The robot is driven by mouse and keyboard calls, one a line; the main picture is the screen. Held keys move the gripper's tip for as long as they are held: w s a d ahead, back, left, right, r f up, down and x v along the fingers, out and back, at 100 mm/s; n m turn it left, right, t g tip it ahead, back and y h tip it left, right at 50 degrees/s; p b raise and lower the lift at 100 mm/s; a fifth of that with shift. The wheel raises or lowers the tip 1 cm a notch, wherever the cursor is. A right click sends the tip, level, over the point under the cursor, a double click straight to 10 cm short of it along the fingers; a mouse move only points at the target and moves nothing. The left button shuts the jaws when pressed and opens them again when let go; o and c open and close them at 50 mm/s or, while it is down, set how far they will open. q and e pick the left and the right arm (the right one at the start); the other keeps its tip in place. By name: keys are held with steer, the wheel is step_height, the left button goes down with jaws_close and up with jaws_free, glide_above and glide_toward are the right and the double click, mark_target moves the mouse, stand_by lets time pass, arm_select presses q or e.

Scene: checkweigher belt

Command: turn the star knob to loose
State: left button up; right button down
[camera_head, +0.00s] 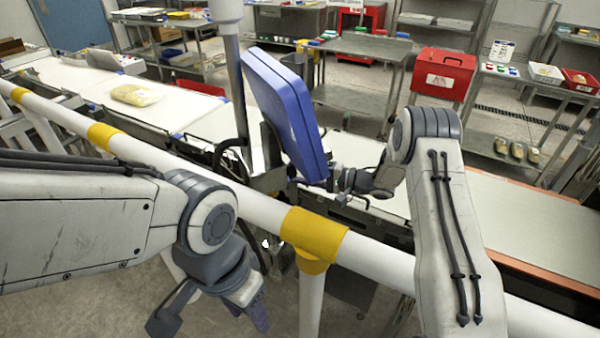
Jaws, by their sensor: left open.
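A star knob cannot be made out; any knob by the blue panel is too small or hidden behind my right gripper. The blue panel (285,105) stands tilted on a bracket beside the grey post, above the belt line. My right gripper (338,182) is at the lower right edge of this panel, pointing left. Its fingers are small and dark there, and I cannot tell whether they touch anything or are shut. My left gripper (210,320) hangs low on the near side of the rail, pointing down, with its fingers apart and nothing seen between them.
A white guard rail with yellow bands (312,234) runs across in front of the belt. A grey post (231,70) stands left of the panel. A yellowish pack (137,95) lies on the left belt. The right belt (520,215) is bare.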

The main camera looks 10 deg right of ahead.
steer(key=n+y+b, duration=0.1)
steer(key=b, duration=0.1)
steer(key=n+t+y+b, duration=0.1)
steer(key=n+b, duration=0.1)
steer(key=b, duration=0.1)
steer(key=shift+f+y, duration=0.4)
steer(key=shift+c, duration=1.5)
jaws_free()
steer(key=shift+d, duration=0.1)
